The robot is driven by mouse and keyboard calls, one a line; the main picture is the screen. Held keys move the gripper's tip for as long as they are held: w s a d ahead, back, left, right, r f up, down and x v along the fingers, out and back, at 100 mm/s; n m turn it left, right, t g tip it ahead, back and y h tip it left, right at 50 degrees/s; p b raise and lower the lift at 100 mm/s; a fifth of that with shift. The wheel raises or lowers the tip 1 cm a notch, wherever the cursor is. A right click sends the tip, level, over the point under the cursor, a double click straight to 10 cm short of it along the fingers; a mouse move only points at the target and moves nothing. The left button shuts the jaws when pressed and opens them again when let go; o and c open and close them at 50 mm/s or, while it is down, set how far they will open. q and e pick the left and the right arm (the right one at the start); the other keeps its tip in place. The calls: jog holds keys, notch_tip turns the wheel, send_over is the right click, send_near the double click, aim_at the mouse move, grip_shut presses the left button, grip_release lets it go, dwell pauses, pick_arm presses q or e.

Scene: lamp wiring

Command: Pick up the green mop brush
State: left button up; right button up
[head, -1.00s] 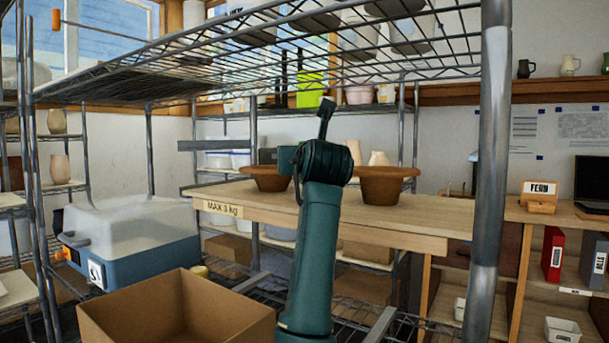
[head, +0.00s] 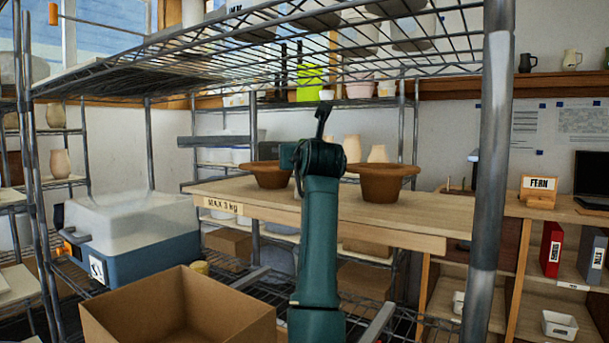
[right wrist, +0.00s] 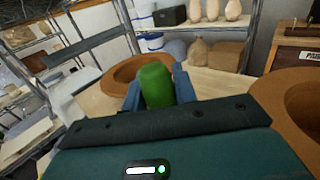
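In the right wrist view, a rounded green piece, which I take to be the green mop brush (right wrist: 157,88), stands between the two blue fingers of my right gripper (right wrist: 158,82). The fingers press close on both its sides, and it appears held. Its lower part is hidden behind the gripper body. In the head view my right arm rises in the middle and hides the gripper and the brush. My left gripper is in neither view.
A wooden shelf board (head: 335,213) marked MAX 3 kg carries brown wide-rimmed pots (head: 383,186). A wire shelf (head: 300,45) hangs above, with a metal post (head: 489,170) at right. An open cardboard box (head: 180,310) and a blue-white case (head: 135,235) stand at left.

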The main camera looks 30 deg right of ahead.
jog(key=c, duration=0.4)
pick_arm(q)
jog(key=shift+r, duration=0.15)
pick_arm(e)
jog(key=shift+c, duration=0.2)
